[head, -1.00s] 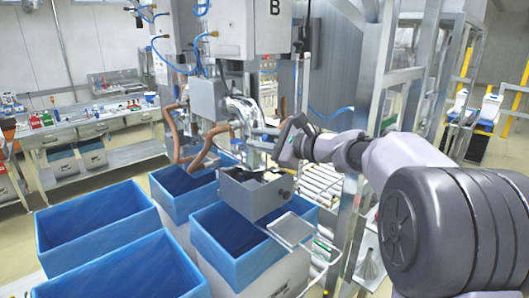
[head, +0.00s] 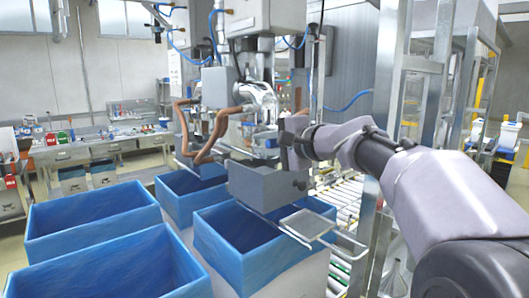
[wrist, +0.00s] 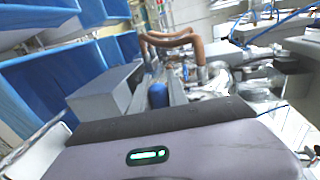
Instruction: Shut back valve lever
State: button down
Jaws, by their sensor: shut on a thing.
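A blue lever handle (wrist: 158,95) shows in the wrist view between the two grey fingers of my gripper (wrist: 159,88). My gripper is shut on this handle, which I take to be the valve lever. In the head view, my gripper (head: 268,140) reaches in from the right beside the shiny metal valve fittings (head: 257,97), just above a grey metal box (head: 265,186). The handle is mostly hidden there by the wrist. I cannot tell the lever's exact angle.
Brown hoses (head: 218,128) curve beside the valves. Blue-lined boxes (head: 232,246) stand below and to the left. A small metal tray (head: 307,223) juts out under my arm. A metal frame post (head: 385,100) stands close behind my arm.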

jog(key=shift+f+n+b, duration=0.3)
jog(key=shift+f+b, duration=0.05)
jog(key=shift+b, duration=0.05)
jog(key=c, duration=1.3)
grip_release()
jog(key=v, duration=1.7)
jog(key=shift+p, duration=0.4)
jog(key=shift+s+d, duration=0.1)
jog(key=shift+s, duration=0.1)
